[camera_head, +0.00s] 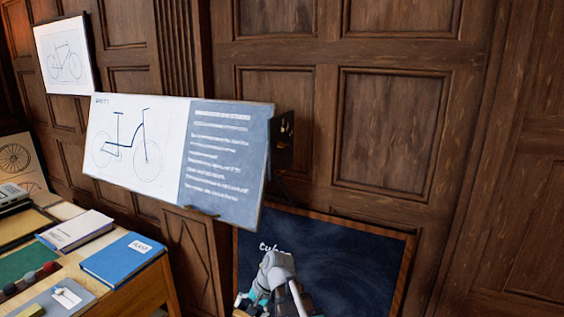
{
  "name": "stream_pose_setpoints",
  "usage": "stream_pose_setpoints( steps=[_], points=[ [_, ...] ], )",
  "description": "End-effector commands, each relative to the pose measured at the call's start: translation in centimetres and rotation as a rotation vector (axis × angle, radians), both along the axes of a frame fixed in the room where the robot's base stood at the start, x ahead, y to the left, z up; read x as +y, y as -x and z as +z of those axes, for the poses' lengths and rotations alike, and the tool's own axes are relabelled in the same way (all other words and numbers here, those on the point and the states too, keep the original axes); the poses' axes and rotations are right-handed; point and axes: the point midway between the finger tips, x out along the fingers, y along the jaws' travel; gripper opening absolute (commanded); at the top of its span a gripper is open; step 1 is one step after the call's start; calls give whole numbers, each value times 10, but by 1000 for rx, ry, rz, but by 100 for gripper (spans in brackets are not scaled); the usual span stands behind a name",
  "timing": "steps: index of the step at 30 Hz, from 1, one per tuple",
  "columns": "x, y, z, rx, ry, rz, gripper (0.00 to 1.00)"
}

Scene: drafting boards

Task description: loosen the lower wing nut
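A drafting board (178,155) with a bicycle drawing on its left half and a blue text panel on its right half is mounted in front of the wood-panelled wall. A dark bracket (283,140) shows behind its right edge. I cannot make out a wing nut on the bracket; any nut is hidden or too small to tell. My gripper (272,299) is at the bottom centre, below the board and in front of a dark chalkboard. It is grey with teal parts, and its fingertips are not clear, so I cannot tell if it is open.
The chalkboard (345,270) has a wooden frame and stands low against the wall. A wooden desk (137,291) at lower left bears a blue book (122,258), a pale book (75,229) and small items. The wall right of the board is clear.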

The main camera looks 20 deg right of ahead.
Motion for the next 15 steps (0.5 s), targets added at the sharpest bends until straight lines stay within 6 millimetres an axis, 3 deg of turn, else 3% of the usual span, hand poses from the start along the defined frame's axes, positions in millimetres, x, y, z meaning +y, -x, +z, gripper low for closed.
stream_pose_setpoints(
  steps=[1, 8, 15],
  points=[
    [-9, -10, 20, 4, -51, -67, 100],
    [-43, -40, 76, 40, -304, -358, 100],
    [-90, -67, 142, 96, -588, -634, 100]
  ],
)
